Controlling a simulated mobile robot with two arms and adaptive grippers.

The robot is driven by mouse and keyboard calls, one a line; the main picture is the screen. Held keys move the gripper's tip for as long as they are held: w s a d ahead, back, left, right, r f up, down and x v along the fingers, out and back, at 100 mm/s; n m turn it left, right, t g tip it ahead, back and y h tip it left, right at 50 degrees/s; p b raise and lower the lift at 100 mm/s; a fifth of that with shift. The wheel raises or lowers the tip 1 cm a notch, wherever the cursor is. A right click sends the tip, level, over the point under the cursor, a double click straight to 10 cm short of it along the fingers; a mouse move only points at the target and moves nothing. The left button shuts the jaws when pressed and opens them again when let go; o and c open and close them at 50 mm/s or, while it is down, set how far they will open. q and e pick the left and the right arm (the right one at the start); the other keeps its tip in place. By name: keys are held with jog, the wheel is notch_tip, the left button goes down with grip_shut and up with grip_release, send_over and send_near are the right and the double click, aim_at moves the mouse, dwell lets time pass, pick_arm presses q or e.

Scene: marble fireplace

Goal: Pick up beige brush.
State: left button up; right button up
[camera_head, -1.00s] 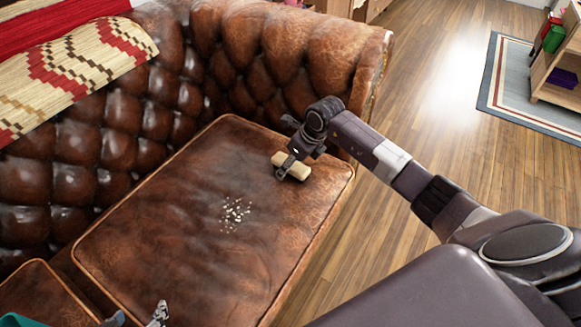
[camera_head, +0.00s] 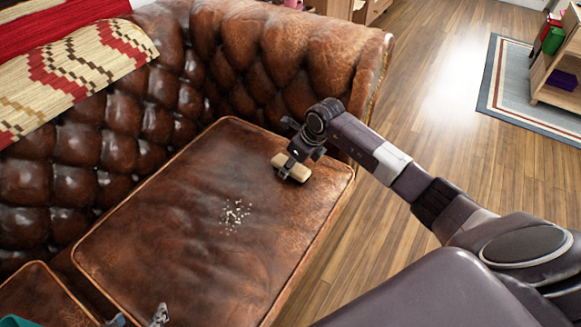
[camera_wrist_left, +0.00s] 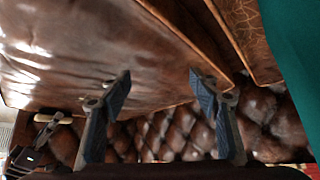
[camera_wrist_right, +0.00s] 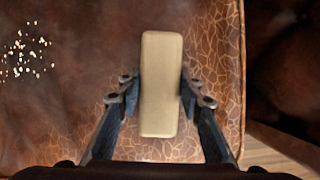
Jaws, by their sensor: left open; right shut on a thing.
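The beige brush (camera_head: 293,168) is a rounded block near the right end of the brown leather sofa cushion (camera_head: 180,225). It fills the middle of the right wrist view (camera_wrist_right: 161,85). My right gripper (camera_head: 295,165) is above it with its fingers (camera_wrist_right: 160,88) pressed against the brush's two long sides. I cannot tell whether the brush is clear of the cushion. My left gripper (camera_head: 138,316) shows only its fingertips at the bottom edge of the head view. In the left wrist view its fingers (camera_wrist_left: 160,88) are wide apart with nothing between them.
A patch of pale crumbs (camera_head: 235,215) lies on the cushion. The tufted backrest and armrest (camera_head: 290,55) rise behind it. A red and cream patterned blanket (camera_head: 80,70) hangs over the backrest. Open wood floor (camera_head: 430,110) is on the right.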

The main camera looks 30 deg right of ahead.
pick_arm(q)
jog(key=s+a+f+g, duration=0.1)
jog(key=s, duration=0.2)
jog(key=s+a+g+p, duration=0.1)
jog(key=s+g, duration=0.1)
jog(key=s, duration=0.1)
jog(key=s+f+g+y+p, duration=0.1)
jog(key=s, duration=0.2)
jog(key=shift+a+f, duration=0.35)
jog(key=shift+a, duration=0.05)
pick_arm(e)
notch_tip(320, 180, up, 8)
jog(key=shift+f, duration=0.15)
pick_arm(q)
jog(key=shift+s+r+p, duration=0.1)
jog(key=shift+r+p, duration=0.6)
jog(key=shift+p, duration=0.05)
jog(key=shift+w+f+g+p, duration=0.2)
jog(key=shift+f+g+p, duration=0.1)
jog(key=shift+f, duration=0.25)
jog(key=shift+w+f, duration=0.2)
jog(key=shift+f, duration=0.3)
pick_arm(e)
notch_tip(320, 180, up, 13)
jog(key=shift+f, duration=0.15)
